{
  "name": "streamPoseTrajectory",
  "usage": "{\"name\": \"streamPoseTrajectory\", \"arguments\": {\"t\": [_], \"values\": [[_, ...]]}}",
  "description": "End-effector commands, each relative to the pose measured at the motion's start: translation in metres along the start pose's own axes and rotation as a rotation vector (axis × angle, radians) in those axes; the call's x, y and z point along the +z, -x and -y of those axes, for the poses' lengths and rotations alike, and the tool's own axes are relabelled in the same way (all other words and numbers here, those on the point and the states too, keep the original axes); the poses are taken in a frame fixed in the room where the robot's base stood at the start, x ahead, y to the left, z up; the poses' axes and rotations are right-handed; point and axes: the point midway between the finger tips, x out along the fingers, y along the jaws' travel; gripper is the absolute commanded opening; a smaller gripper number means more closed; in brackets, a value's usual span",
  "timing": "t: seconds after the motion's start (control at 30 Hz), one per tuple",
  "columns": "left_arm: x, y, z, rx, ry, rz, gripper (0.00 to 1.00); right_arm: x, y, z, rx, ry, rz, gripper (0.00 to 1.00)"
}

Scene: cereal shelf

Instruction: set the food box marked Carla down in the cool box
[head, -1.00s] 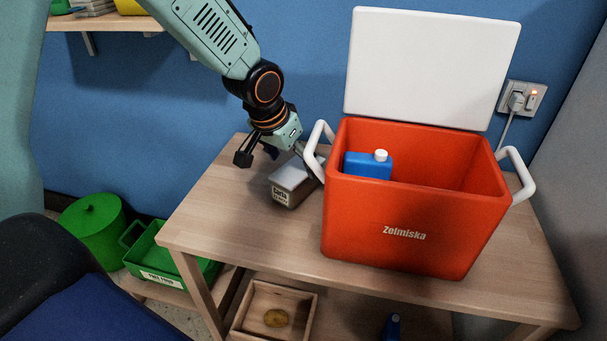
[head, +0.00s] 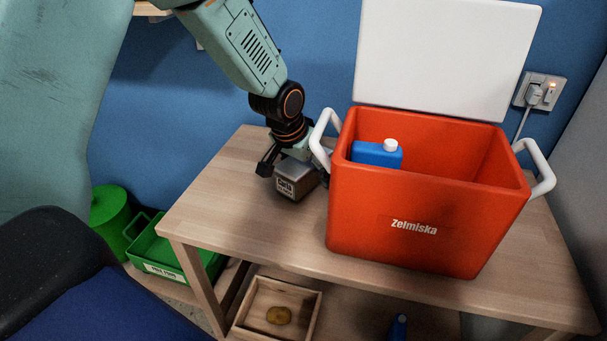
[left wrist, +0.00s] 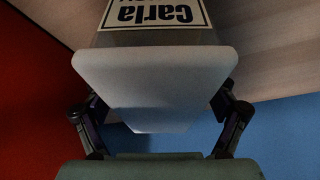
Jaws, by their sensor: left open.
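The food box (head: 294,186), grey with a pale lid and a white label, stands on the table left of the cool box. In the left wrist view the label on the box (left wrist: 150,14) reads "Carla", upside down. My left gripper (head: 293,170) is at the box from above, its open fingers on either side of the lid (left wrist: 155,85). I cannot tell whether the fingers touch it. The orange cool box (head: 412,228), marked Zelmiska, stands open with its white lid (head: 447,55) raised. A blue bottle (head: 376,154) with a white cap is inside at the left. My right gripper is not in view.
The cool box's left white handle (head: 322,138) is close to my left gripper. The wooden table (head: 222,205) is clear at the front left. Below are a wooden tray (head: 247,301) with a potato, and a green crate (head: 157,254). A chair (head: 50,280) stands at the lower left.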

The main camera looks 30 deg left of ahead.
Motion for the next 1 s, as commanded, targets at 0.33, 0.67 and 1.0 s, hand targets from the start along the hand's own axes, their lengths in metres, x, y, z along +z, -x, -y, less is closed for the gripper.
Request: {"name": "streamPoseTrajectory", "arguments": {"t": [0.33, 0.67, 1.0], "values": [[-0.0019, 0.0002, 0.0000, -0.001, -0.001, 0.000, 0.85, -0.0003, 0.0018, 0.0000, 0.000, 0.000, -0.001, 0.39], [-0.0003, -0.0032, 0.0000, -0.001, -0.001, 0.000, 0.85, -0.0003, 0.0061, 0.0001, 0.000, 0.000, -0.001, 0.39], [0.0001, -0.0041, 0.0000, 0.000, -0.001, 0.000, 0.82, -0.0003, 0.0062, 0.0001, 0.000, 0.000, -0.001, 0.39]]}}
